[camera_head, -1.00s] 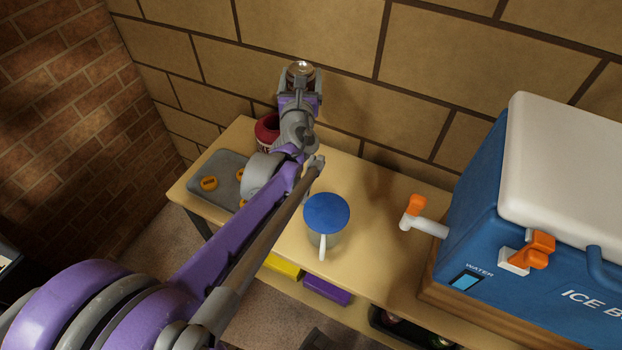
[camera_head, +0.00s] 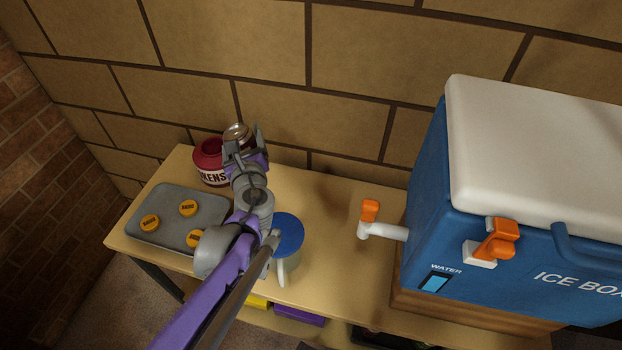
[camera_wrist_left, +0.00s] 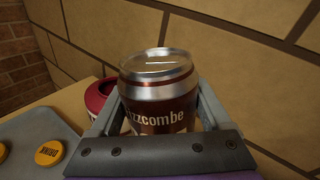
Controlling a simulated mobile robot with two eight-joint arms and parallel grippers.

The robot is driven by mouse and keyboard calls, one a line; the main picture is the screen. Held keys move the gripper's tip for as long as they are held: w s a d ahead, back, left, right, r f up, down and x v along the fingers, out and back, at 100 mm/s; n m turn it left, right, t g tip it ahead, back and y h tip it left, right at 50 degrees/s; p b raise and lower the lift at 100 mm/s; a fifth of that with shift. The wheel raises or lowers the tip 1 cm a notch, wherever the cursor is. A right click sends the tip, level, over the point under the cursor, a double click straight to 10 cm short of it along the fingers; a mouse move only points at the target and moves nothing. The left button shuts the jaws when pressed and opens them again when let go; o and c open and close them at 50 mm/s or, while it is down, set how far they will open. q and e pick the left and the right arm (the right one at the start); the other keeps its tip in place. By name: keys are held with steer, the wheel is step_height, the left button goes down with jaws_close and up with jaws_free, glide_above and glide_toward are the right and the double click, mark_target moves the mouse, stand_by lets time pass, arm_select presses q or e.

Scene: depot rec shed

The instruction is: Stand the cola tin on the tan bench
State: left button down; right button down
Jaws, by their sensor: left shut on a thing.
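The cola tin, dark red-brown with a silver top and the letters "zzcombe", is upright between the fingers of my left gripper in the left wrist view (camera_wrist_left: 160,97). In the head view only its silver top (camera_head: 238,134) shows clearly. My left gripper (camera_head: 243,147) is shut on the tin over the back of the tan bench (camera_head: 325,215), near the wall. I cannot tell whether the tin's base touches the bench, as the gripper hides it. My right gripper is not in view.
A red tub (camera_head: 209,160) stands just left of the tin. A grey tray (camera_head: 165,212) with several yellow discs lies front left. A blue-lidded mug (camera_head: 287,236) stands beside my arm. A blue ice box (camera_head: 430,215) with a tap fills the right. Bench between mug and tap is clear.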

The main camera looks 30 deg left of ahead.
arm_select(q)
steer(key=w+d+b, duration=0.1)
steer(key=w+d, duration=0.3)
steer(key=d, duration=0.6)
steer(key=d+f+b, duration=0.1)
steer(key=f, duration=0.2)
steer(key=w+d+f+b, duration=0.1)
steer(key=f+b, duration=0.1)
steer(key=f, duration=0.2)
steer(key=d+f+b, duration=0.1)
steer(key=f, duration=0.2)
steer(key=shift+w+f, duration=0.25)
steer(key=d+m+b, duration=0.1)
steer(key=m+y+b, duration=0.1)
steer(key=m, duration=0.1)
steer(key=shift+w+d+f+t, duration=0.2)
steer(key=shift+w+d+t, duration=0.15)
steer(key=shift+d+t, duration=0.05)
steer(key=shift+a+f+b, duration=0.1)
steer(key=shift+f+b, duration=0.25)
steer(key=shift+f, duration=0.05)
